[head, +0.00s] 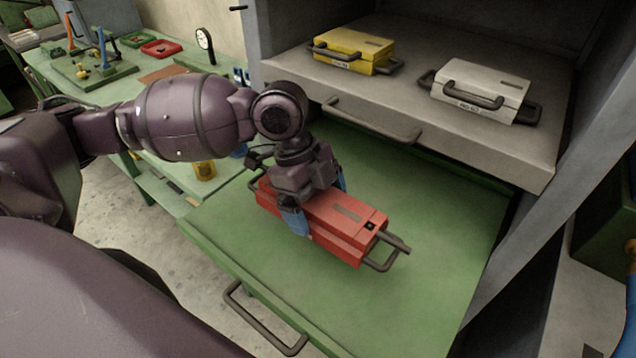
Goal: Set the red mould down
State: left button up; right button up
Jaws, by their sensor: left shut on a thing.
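The red mould (340,226) is a long red box with dark bar handles, in the middle of the head view. It is over the green drawer surface (430,305); I cannot tell whether it touches that surface. My left gripper (318,205) comes down from above, its blue fingertips on either side of the mould's left part. It is shut on the mould. My right gripper is not in view.
A grey shelf (480,150) behind holds a yellow mould (353,50) and a white mould (482,90). A grey upright (570,185) bounds the right. A green bench (120,85) with small items stands at the back left. The green surface is clear in front of and right of the red mould.

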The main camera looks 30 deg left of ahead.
aim_at(324, 252)
pick_arm(q)
notch_tip(324, 252, down, 4)
jog(key=shift+r, duration=0.25)
jog(key=shift+f+b, duration=0.55)
jog(key=shift+f, duration=2.4)
jog(key=shift+d, duration=0.1)
jog(key=o, duration=1.4)
jog(key=shift+f, duration=0.2)
jog(key=shift+r, duration=0.15)
